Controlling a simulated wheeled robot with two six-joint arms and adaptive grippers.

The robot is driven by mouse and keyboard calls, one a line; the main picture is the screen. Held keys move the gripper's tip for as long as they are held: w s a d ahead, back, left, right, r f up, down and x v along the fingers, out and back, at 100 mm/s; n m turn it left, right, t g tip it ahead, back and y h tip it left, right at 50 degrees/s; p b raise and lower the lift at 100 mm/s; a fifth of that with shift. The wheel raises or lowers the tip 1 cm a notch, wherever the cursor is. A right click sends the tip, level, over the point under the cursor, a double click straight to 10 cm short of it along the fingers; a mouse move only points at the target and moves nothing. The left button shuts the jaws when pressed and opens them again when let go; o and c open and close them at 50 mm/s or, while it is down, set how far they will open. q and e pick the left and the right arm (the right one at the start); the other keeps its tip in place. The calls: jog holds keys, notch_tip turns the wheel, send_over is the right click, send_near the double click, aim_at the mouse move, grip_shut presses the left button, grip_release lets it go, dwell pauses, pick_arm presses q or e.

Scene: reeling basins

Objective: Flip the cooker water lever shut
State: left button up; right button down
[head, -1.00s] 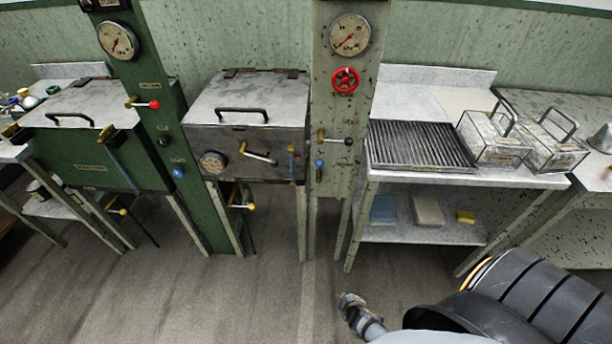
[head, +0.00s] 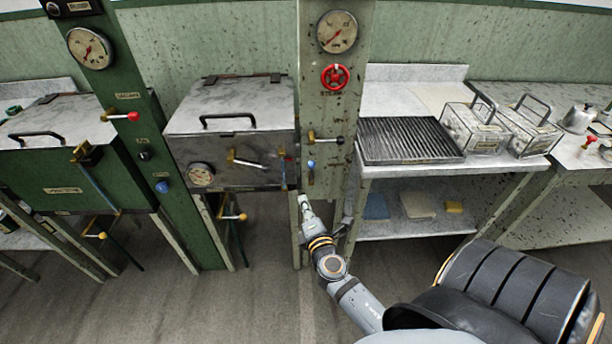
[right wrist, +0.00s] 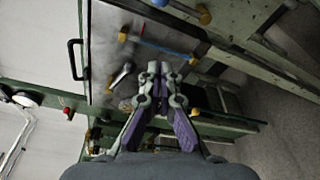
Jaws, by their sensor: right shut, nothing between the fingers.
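The grey steel cooker (head: 225,180) stands at the middle left in the head view. Its front carries a brass lever with a pale handle (head: 246,163). On the pale column beside it are a black-knobbed brass lever (head: 326,140) and a blue-knobbed valve (head: 311,164). I cannot tell from the labels which one is the water lever. My right gripper (head: 303,200) is shut and empty, just below the cooker's right edge and the blue knob. In the right wrist view its closed fingers (right wrist: 158,68) point toward the cooker front, apart from the pale handle (right wrist: 122,76). My left gripper is out of view.
A red handwheel (head: 334,77) and a gauge (head: 337,31) sit higher on the column. A steel table (head: 450,176) with a grate and baskets stands to the right. The front floor is open.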

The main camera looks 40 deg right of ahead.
aim_at(311, 171)
jog(key=w+d+p, duration=0.3)
jog(key=w+d, duration=0.4)
jog(key=w, duration=0.2)
jog(key=shift+w+r, duration=0.15)
